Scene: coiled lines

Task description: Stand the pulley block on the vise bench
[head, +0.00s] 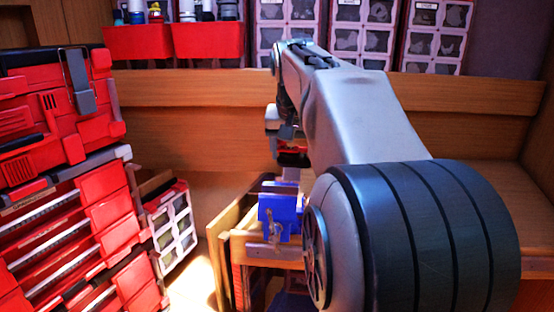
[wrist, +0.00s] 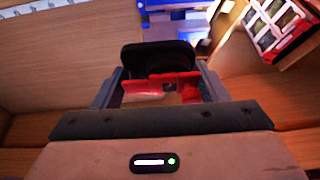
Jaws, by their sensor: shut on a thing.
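My gripper (wrist: 160,84) is shut on a black and red thing, which I take to be the pulley block (wrist: 158,56); one finger shows on each side of it. In the head view the arm reaches away from me and my gripper (head: 286,132) hangs at its far end. The pulley block (head: 292,151) shows there as a small red and dark shape under the gripper. The vise bench (head: 258,249) is wooden, with a blue vise (head: 281,212) on it. The block appears above and behind the vise in the picture, apart from it. My arm hides the bench's right part.
A red tool chest (head: 70,220) with open drawers stands at the left. A case with clear compartments (head: 173,228) is beside it. A wooden ledge (head: 190,95) runs along the back, with red bins (head: 207,40) and parts organisers (head: 362,35) above it.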

